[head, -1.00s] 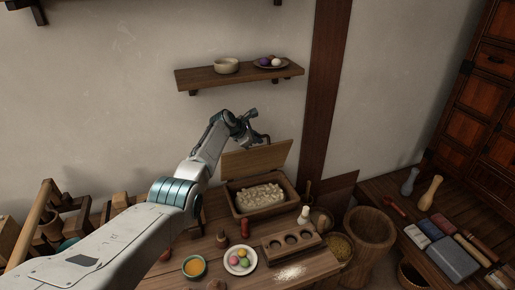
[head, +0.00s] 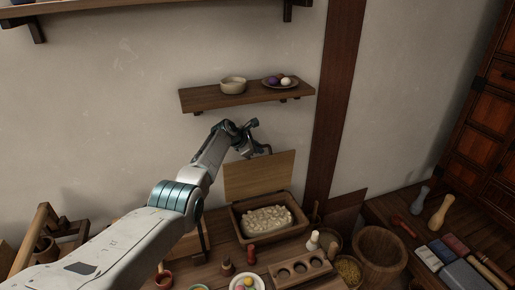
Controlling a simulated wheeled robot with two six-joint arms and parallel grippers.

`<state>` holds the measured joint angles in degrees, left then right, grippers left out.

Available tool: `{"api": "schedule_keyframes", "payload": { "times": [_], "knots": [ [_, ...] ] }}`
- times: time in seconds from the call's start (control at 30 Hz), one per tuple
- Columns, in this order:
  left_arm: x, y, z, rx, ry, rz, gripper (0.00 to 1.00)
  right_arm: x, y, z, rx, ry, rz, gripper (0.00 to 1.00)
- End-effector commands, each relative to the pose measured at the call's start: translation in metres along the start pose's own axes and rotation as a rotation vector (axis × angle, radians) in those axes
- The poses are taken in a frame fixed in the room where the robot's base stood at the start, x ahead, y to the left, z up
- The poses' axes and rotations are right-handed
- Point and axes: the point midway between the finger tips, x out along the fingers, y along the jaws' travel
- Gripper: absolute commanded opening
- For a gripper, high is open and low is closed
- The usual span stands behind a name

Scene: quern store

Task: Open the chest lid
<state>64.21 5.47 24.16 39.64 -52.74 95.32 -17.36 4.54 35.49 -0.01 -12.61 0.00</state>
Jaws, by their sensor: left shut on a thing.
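The wooden chest (head: 240,233) stands on the table at the back, against the wall, with pale lumpy contents (head: 268,220) showing inside. Its lid (head: 262,178) stands raised, close to upright, behind the open box. My left gripper (head: 262,151) is at the lid's upper edge and is shut on the lid; the fingertips are small and partly hidden there. My right gripper is not in view.
A wall shelf (head: 205,99) with a bowl (head: 233,85) and a small plate of balls hangs above the lid and gripper. In front of the chest are small stoppered bottles, a wooden block with round hollows (head: 300,270) and a plate of coloured balls (head: 246,283). A wooden tub (head: 378,250) stands to the right.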

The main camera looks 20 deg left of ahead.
Motion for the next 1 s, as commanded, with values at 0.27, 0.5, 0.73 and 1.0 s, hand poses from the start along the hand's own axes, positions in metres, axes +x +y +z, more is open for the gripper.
{"api": "schedule_keyframes", "payload": {
  "times": [0.27, 0.5, 0.73, 1.0],
  "knots": [
    [0.0, 0.0, -0.001, -0.001, 0.001, 0.0, 0.34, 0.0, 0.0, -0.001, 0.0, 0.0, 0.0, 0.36],
    [-0.001, 0.0, 0.0, 0.0, 0.0, 0.0, 0.34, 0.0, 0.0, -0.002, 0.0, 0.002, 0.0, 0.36],
    [-0.014, 0.001, 0.0, 0.0, -0.001, 0.002, 0.34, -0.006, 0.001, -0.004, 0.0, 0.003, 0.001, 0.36],
    [-0.044, 0.001, -0.002, 0.001, 0.001, 0.003, 0.34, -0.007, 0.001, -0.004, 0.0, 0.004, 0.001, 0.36]
  ]
}}
